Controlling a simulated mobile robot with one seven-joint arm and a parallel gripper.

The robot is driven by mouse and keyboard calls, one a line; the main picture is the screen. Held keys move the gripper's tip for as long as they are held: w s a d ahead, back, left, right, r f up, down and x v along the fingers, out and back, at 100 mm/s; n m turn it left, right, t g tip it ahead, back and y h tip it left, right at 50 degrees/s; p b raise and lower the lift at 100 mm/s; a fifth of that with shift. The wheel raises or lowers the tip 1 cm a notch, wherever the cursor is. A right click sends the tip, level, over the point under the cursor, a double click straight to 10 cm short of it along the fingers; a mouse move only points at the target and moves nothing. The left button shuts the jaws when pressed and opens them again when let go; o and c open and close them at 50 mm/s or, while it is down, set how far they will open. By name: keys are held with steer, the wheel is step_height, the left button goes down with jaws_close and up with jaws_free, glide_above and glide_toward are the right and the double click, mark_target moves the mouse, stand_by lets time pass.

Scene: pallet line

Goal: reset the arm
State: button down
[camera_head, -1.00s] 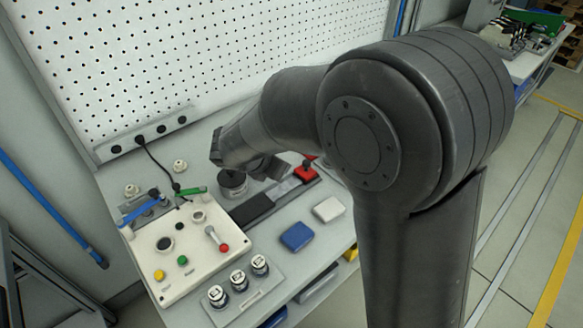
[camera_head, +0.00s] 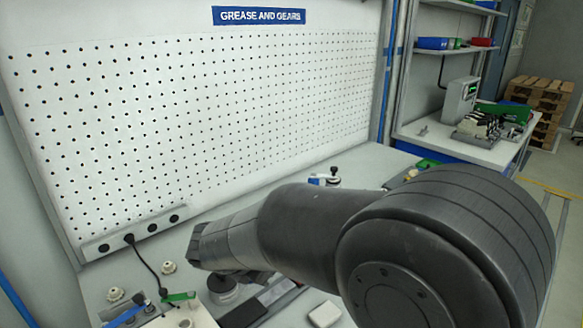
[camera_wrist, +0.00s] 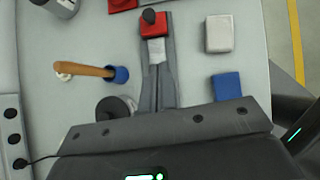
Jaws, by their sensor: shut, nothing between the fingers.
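My gripper (camera_head: 250,277) is at the end of my dark grey arm, low over the bench. In the head view my arm hides most of it, and its fingers are hard to make out. In the wrist view the dark housing fills the bottom edge and the fingertips do not show. It looks shut and holds nothing. Below it, a grey rail (camera_wrist: 148,92) runs along the bench to a red block (camera_wrist: 155,27) with a black knob. A dark round pot (camera_head: 222,290) stands beside the rail.
A blue cup (camera_wrist: 118,75) with a wooden-handled tool (camera_wrist: 85,70), a white pad (camera_wrist: 219,34) and a blue pad (camera_wrist: 227,86) lie near the rail. A white pegboard (camera_head: 200,120) rises behind the bench. Another bench (camera_head: 465,150) stands at the back right.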

steer(key=s+d+r+m+g+y, duration=0.1)
steer(key=s+d+r+m, duration=0.25)
steer(key=d+m, duration=0.4)
steer(key=s+d+r+m+g+y, duration=0.1)
steer(key=s+d+r+m, duration=0.25)
steer(key=d+m, duration=0.4)
steer(key=s+d+r+m+y, duration=0.1)
steer(key=s+d+m, duration=0.3)
steer(key=s+m, duration=0.2)
steer(key=s+d+r+m+t+y, duration=0.1)
steer(key=s+d+m, duration=0.3)
steer(key=s+m, duration=0.2)
steer(key=shift+s+m+y, duration=0.15)
steer(key=shift+m+y, duration=0.25)
steer(key=shift+m, duration=0.1)
